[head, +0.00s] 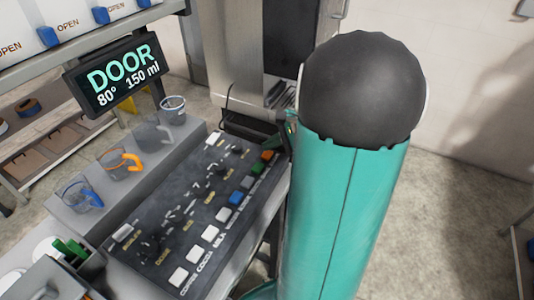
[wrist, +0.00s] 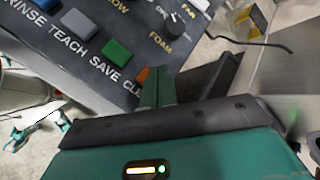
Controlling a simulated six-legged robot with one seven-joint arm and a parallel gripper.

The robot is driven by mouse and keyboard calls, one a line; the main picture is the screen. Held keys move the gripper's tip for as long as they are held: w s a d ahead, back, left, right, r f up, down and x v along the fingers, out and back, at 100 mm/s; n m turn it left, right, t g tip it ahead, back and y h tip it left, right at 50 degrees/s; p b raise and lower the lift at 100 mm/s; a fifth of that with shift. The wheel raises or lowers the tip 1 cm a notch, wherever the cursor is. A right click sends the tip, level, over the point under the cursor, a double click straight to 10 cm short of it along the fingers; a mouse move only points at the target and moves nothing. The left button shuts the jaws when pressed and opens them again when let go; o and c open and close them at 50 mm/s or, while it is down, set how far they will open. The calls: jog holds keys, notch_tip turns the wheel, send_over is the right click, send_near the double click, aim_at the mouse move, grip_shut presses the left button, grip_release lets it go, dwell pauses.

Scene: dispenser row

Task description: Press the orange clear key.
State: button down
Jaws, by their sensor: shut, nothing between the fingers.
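The orange clear key (head: 268,155) is at the far right end of the key row on the dark panel (head: 170,205). In the wrist view only a small part of the orange key (wrist: 143,74) shows, and my gripper hides the rest. The label beside it is cut to "CLE". My gripper (wrist: 160,80) is shut and empty, with its fingers beside the orange key. I cannot tell whether they touch it. In the head view my teal arm hides most of the gripper.
A green key (wrist: 116,51) sits beside the orange one, then a grey key (wrist: 78,23). Knobs such as FOAM (wrist: 172,24) are on the panel. Cups, one with an orange handle (head: 132,161), stand left. A display (head: 120,75) reads DOOR, 80°, 150 ml.

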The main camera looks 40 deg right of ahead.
aim_at(271, 155)
jog(key=shift+f, duration=0.45)
jog(key=shift+f, duration=0.45)
dwell(0.8)
jog(key=shift+r, duration=0.95)
jog(key=shift+r, duration=2.5)
